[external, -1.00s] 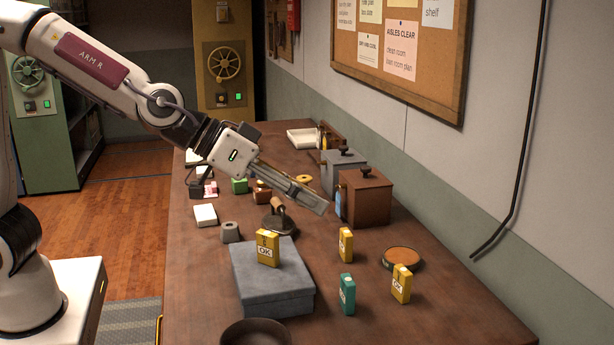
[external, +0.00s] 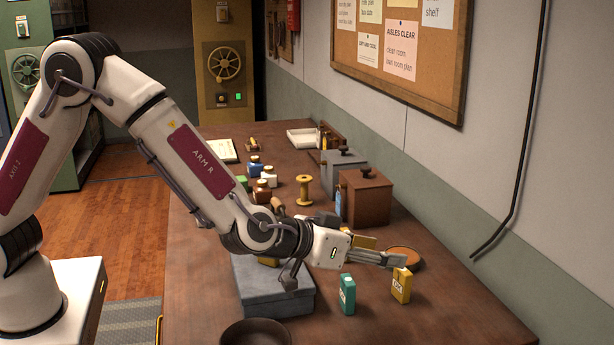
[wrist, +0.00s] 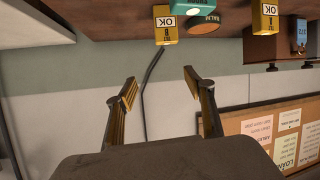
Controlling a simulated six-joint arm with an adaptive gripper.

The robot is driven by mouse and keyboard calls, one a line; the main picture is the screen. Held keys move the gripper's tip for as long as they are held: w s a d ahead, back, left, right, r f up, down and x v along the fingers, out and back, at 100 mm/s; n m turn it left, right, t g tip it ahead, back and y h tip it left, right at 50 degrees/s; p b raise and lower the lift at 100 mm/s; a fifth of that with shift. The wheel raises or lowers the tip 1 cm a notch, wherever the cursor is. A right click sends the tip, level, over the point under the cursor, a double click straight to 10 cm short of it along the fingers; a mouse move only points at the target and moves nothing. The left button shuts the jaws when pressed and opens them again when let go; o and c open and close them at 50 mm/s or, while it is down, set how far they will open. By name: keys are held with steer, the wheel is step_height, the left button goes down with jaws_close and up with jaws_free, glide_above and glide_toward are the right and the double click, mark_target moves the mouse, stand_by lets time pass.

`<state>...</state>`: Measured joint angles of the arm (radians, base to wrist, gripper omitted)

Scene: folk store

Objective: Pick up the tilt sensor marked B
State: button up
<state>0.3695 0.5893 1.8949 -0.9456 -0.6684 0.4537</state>
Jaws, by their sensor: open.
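Several small yellow boxes marked OK stand about, looking like tilt sensors. One yellow box (external: 401,285) stands upright at the right of the table. A second yellow box (external: 362,242) is partly hidden behind my wrist, and a third (external: 268,261), on a grey case, is mostly hidden by my arm. In the upside-down wrist view, one yellow box (wrist: 165,25) shows a small letter like B; another yellow box (wrist: 265,18) has lettering too small to read surely. My gripper (external: 398,260) is open and empty, its fingertips (wrist: 158,87) close to the right-hand box in the external view.
A teal box (external: 347,294) stands left of the right-hand yellow box. A round brown-topped tin (external: 403,257) lies behind my fingers. The grey case (external: 270,297) is below my forearm, with a dark bowl (external: 256,333) in front. A brown cabinet (external: 366,198) stands behind. The right front table is clear.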

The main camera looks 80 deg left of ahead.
steer(key=y, duration=0.2)
glide_toward(401, 271)
steer(key=w, duration=0.2)
steer(key=shift+w+a+f+n+y, duration=0.2)
steer(key=shift+a+f+n+y, duration=0.15)
steer(key=shift+a+f, duration=0.35)
steer(key=shift+d+f, duration=0.1)
steer(key=shift+d, duration=0.05)
steer(key=shift+w, duration=0.1)
steer(key=shift+x, duration=1.2)
steer(key=shift+x, duration=2.6)
steer(key=shift+w+d, duration=0.15)
steer(key=shift+d, duration=0.05)
steer(key=c, duration=1.2)
